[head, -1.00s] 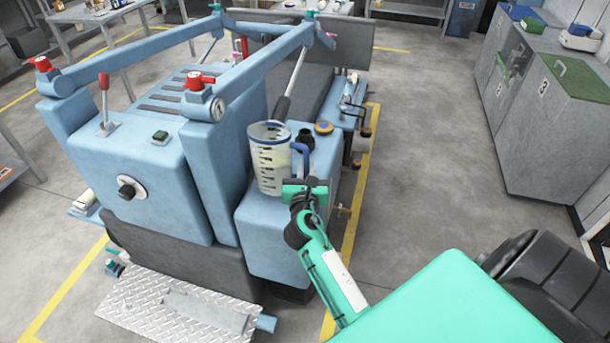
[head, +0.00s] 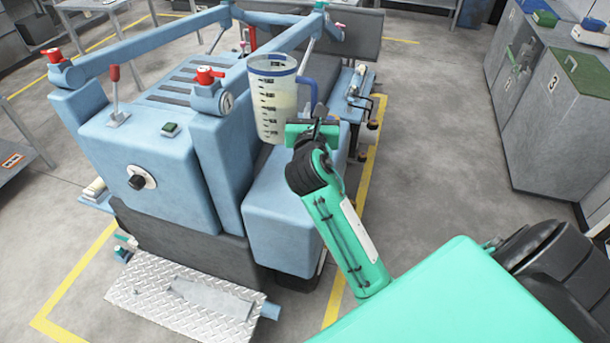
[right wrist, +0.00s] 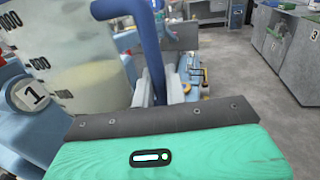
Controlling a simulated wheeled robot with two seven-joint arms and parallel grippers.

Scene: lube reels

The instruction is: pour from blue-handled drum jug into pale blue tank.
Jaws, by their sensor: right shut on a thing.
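The clear drum jug (head: 270,110) has a blue rim, dark graduation marks and a pale yellowish liquid inside. It is held roughly upright above the pale blue tank (head: 284,225) on the side of the machine. My right gripper (head: 314,114) is shut on the jug's blue handle (head: 309,88). In the right wrist view the jug (right wrist: 75,80) fills the left side, and its handle (right wrist: 151,50) runs down between the fingers. The tank's filler opening is hidden behind the jug and gripper. My left gripper is not in view.
The pale blue machine (head: 150,165) stands left of the tank, with a raised frame and red knobs (head: 209,75). A diamond-plate step (head: 185,300) is at its front. Grey numbered cabinets (head: 555,120) stand at the right. The floor between them is clear.

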